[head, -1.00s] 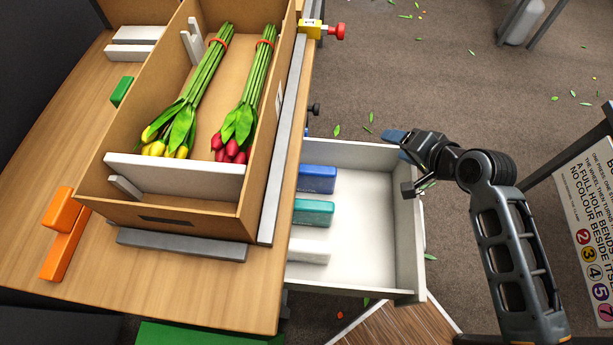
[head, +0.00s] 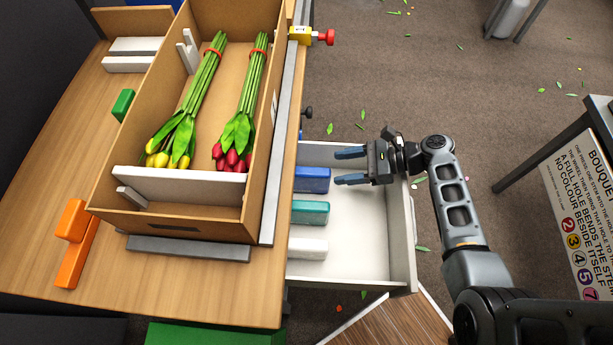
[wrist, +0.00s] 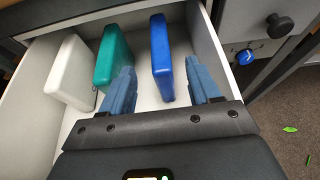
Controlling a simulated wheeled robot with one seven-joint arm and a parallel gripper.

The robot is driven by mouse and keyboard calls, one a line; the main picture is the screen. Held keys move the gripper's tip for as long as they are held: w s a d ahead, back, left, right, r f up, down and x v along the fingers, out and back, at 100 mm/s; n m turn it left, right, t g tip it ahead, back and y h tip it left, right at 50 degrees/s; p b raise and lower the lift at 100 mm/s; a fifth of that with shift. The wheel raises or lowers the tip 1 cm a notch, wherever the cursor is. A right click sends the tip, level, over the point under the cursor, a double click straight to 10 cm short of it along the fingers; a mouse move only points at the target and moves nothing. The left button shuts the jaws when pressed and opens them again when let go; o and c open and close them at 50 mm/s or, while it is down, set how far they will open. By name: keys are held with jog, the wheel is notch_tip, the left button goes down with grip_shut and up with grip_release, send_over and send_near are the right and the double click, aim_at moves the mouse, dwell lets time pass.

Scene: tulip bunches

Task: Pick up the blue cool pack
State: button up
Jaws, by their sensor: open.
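The blue cool pack (head: 312,179) stands at the back end of the open drawer (head: 402,240), beside the teal pack (head: 310,212) and the white pack (head: 308,248). My gripper (head: 350,167) is open and empty, over the drawer's right side, with its fingers pointing left toward the blue pack. In the wrist view the blue cool pack (wrist: 161,58) lies ahead between the lines of the two fingers (wrist: 162,90), apart from them. The teal pack (wrist: 112,57) is just left of it, ahead of the left finger, and the white pack (wrist: 70,73) is farther left.
The wooden table (head: 110,230) overhangs the drawer's left side. A cardboard box (head: 180,225) on it holds yellow and red tulip bunches. Black and blue knobs (wrist: 280,25) are right of the drawer in the wrist view. The drawer's right part is empty.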

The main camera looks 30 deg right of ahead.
aim_at(315, 171)
jog(key=shift+p+x, duration=0.3)
jog(key=shift+x, duration=3.55)
jog(key=shift+c, duration=0.4)
grip_shut()
jog(key=shift+r, duration=0.1)
